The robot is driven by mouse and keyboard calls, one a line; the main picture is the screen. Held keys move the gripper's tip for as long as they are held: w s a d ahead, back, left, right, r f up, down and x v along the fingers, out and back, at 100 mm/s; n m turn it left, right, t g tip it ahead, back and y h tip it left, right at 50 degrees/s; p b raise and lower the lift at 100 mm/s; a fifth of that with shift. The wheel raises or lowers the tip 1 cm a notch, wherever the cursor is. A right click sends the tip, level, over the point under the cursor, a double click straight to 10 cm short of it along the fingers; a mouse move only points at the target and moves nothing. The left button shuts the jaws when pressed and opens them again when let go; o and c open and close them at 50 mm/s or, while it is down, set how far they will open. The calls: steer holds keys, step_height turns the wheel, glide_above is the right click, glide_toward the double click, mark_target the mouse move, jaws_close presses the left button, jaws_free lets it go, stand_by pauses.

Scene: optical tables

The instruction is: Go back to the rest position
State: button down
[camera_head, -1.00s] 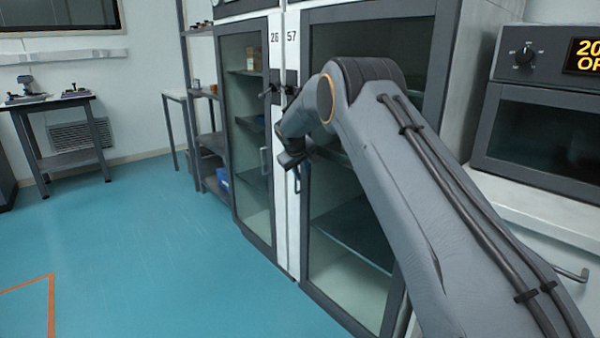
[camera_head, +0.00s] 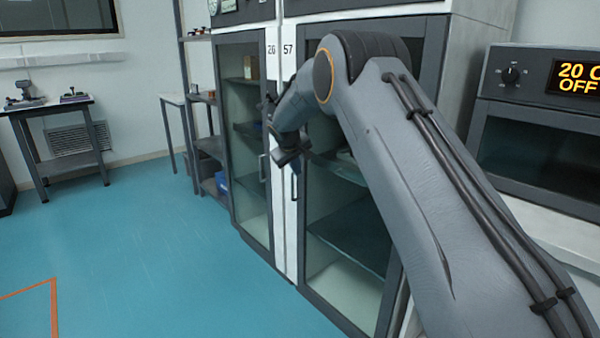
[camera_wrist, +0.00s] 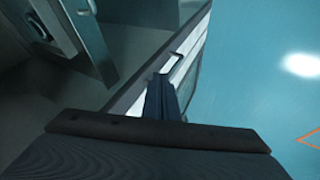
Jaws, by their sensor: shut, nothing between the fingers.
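My arm reaches forward across the head view, in front of two tall glass-door cabinets. My gripper (camera_head: 293,160) is small and partly hard to make out there, near the door handles. In the wrist view its dark fingers (camera_wrist: 160,98) are together with nothing visible between them. They overlap a pale door edge with a handle in that picture; I cannot tell whether they touch it.
The left cabinet (camera_head: 226,120), marked 26, and right cabinet (camera_head: 340,285), marked 57, appear shut. An oven (camera_head: 540,135) stands at right. A small table (camera_head: 60,108) stands far left. Open blue floor (camera_head: 140,240) lies at left.

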steer(key=s+d+r+m+g+p, duration=0.1)
steer(key=s+d+r+p, duration=0.15)
steer(key=s, duration=0.75)
steer(key=s+d+r+m+g+p, duration=0.15)
steer(key=s+d, duration=0.25)
steer(key=s, duration=0.6)
steer(key=s+d+r+g+p, duration=0.2)
steer(key=s+d+r+p, duration=0.1)
steer(key=s, duration=0.7)
steer(key=s+d+m+g+y+p, duration=0.2)
steer(key=s+m+p, duration=0.1)
steer(key=s, duration=2.6)
steer(key=shift+s+d+p, duration=0.15)
steer(key=shift+s+p, duration=0.15)
steer(key=shift+s, duration=0.05)
steer(key=shift+r+g, duration=0.1)
steer(key=shift+g, duration=0.15)
